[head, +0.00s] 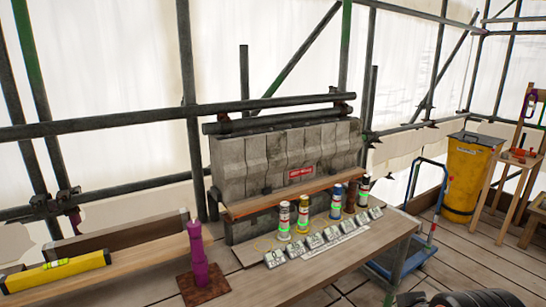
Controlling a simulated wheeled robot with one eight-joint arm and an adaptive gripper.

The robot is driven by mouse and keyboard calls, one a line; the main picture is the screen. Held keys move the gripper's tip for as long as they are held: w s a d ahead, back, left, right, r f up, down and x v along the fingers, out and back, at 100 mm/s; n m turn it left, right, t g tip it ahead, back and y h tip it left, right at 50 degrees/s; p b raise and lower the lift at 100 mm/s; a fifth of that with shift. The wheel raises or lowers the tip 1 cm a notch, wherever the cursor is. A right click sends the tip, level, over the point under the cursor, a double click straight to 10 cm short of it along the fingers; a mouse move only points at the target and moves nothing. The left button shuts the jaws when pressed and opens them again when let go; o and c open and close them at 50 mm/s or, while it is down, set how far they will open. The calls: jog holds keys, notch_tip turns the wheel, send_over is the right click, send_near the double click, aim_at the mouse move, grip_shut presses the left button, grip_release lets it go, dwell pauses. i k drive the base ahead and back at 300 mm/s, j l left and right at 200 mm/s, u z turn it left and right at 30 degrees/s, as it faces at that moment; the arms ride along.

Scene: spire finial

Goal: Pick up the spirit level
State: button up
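The spirit level (62,273) is a yellow bar with a green vial set in its top edge. It lies at the far left of the head view, on a wooden surface, in front of a long timber piece with grey end caps. Its left end is close to the picture's left edge. Nothing is holding it. My gripper cannot be made out; only dark rounded parts, probably of my arm, show at the bottom right edge.
A purple post (198,258) on a rusty plate stands right of the level. Several spray cans and labelled blocks line the wooden bench (345,263). A yellow bin (468,178) and blue trolley (425,205) stand at right. Scaffold poles (190,120) cross behind.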

aim_at(57, 270)
jog(key=u, duration=1.35)
jog(key=i+j+z, duration=0.1)
jog(key=i+j, duration=0.3)
jog(key=i, duration=0.25)
jog(key=i+j+z, duration=0.15)
jog(key=i+j, duration=0.35)
jog(key=i, duration=0.15)
